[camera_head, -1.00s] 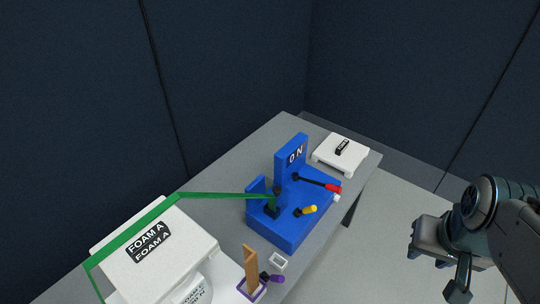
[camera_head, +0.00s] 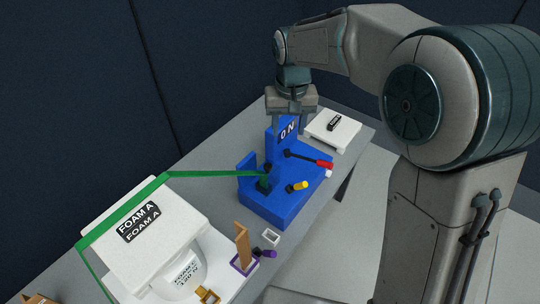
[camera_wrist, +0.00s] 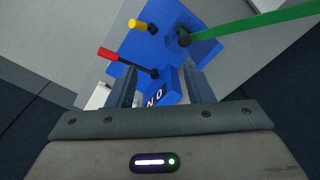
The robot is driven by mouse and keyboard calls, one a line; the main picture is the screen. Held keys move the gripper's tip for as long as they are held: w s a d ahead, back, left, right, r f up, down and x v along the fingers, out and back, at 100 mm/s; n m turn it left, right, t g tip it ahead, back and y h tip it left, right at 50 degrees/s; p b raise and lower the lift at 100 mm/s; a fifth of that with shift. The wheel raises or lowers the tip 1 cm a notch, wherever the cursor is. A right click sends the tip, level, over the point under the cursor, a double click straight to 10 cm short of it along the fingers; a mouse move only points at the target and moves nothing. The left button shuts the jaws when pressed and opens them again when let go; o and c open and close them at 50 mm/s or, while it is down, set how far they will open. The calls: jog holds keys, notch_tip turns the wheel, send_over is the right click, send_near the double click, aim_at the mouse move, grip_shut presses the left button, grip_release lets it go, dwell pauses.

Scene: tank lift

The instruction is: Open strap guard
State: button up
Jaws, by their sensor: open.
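The strap guard is not labelled, and I cannot tell for certain which part it is. A green strap (camera_head: 205,174) runs to a small dark green piece at the blue fixture (camera_head: 272,207); the wrist view shows this dark piece (camera_wrist: 178,42) around the strap's end. A black lever with a red grip (camera_head: 324,163) and a short yellow-tipped handle (camera_head: 298,186) stand on the fixture. My gripper (camera_head: 294,122) is open, pointing down over the upright "ON" plate. In the wrist view the plate (camera_wrist: 159,90) appears between my fingers (camera_wrist: 160,82); contact is unclear.
A white "FOAM A" block (camera_head: 120,215) stands at the left, under the strap. A white stand (camera_head: 333,129) is at the table's far right. A brown upright post (camera_head: 242,243) and a small white frame (camera_head: 271,237) stand near the front. Dark walls close off the back.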

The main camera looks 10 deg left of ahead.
send_over(268, 165)
notch_tip(268, 165, down, 2)
jog(key=shift+n, duration=0.4)
notch_tip(268, 165, down, 14)
jog(key=shift+r, duration=0.1)
jog(key=shift+p, duration=0.3)
grip_shut()
